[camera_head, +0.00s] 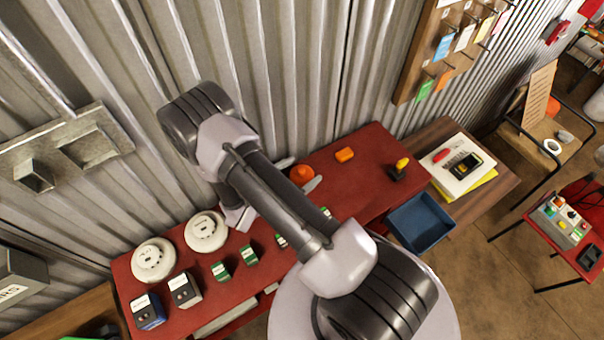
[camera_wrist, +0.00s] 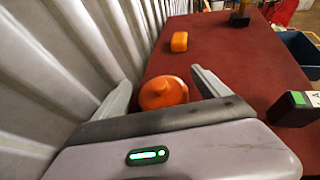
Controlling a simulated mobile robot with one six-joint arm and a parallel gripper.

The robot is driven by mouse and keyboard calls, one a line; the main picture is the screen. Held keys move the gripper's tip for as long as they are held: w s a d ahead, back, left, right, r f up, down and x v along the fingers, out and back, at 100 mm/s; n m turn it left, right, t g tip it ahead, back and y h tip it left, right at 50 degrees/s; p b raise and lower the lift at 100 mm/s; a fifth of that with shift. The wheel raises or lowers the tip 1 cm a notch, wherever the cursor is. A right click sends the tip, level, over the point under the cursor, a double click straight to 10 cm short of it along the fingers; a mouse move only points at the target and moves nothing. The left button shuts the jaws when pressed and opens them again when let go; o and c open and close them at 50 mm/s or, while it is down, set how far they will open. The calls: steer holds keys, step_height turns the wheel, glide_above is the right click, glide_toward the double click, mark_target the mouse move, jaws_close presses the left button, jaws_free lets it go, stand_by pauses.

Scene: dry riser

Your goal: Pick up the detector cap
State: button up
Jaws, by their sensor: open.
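The detector cap, which I take to be the round orange piece (camera_head: 302,175), sits on the red bench top near the corrugated wall. In the wrist view the orange cap (camera_wrist: 163,94) has a raised round knob on top. My gripper (camera_head: 299,171) is open, and its two pale fingers stand on either side of the cap. In the wrist view my gripper (camera_wrist: 163,84) has the cap between its fingers, with a gap seen on the right; contact on the left is unclear. The cap's near lower side is partly hidden by the gripper body.
An orange block (camera_head: 345,154) and a yellow-topped black item (camera_head: 399,168) lie farther right on the red bench (camera_head: 372,141). White round detectors (camera_head: 154,259) and several small boxes (camera_head: 185,290) stand left. A blue bin (camera_head: 421,222) is at the right. The corrugated wall (camera_wrist: 60,80) is close behind.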

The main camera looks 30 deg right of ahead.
mark_target(301, 171)
steer(key=shift+d, duration=0.1)
steer(key=shift+c, duration=0.7)
steer(key=c, duration=1.1)
step_height(301, 171, up, 10)
steer(key=shift+r+p, duration=0.1)
steer(key=shift+p, duration=0.4)
